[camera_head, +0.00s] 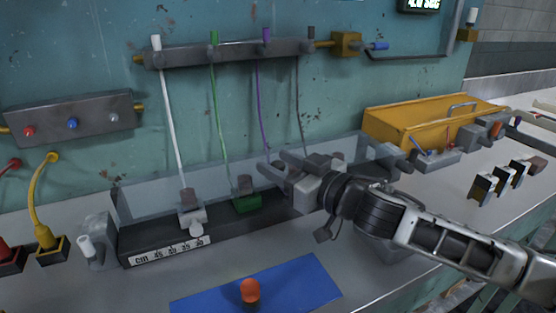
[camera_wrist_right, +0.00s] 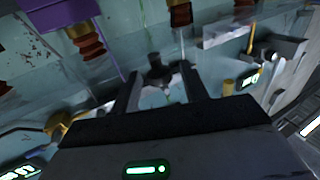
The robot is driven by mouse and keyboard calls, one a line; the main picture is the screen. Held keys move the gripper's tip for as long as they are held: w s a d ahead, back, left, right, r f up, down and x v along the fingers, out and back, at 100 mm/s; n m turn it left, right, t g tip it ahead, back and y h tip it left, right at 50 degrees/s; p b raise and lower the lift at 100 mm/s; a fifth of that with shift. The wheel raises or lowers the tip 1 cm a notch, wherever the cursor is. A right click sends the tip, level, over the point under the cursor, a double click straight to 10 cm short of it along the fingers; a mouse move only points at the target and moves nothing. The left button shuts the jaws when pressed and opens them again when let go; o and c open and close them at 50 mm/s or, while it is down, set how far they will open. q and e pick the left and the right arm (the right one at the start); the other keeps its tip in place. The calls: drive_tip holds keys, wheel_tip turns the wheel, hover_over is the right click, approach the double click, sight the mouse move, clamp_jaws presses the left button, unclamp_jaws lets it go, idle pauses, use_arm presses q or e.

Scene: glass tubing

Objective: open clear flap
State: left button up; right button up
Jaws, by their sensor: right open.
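A clear, see-through flap (camera_head: 150,195) runs lengthwise along the dark base box (camera_head: 150,243) below the wall in the head view. I cannot tell its exact tilt. My right gripper (camera_head: 272,162) is over the right half of the box, in front of part of the flap, with its fingers pointing left. It is open; I cannot tell whether it touches the flap. In the right wrist view its two dark fingers (camera_wrist_right: 160,88) stand apart, with a dark knob-like part and pale clear surfaces beyond them. My left gripper is not in view.
White, green, purple and grey tubes hang from a wall bar (camera_head: 230,52) towards the box. A blue mat (camera_head: 215,300) with an orange-topped knob (camera_head: 250,290) lies in front. A yellow case (camera_head: 410,128) stands at the right. A yellow cable (camera_head: 38,195) is at the left.

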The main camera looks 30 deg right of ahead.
drive_tip(key=shift+w+a, duration=0.15)
drive_tip(key=shift+w, duration=0.2)
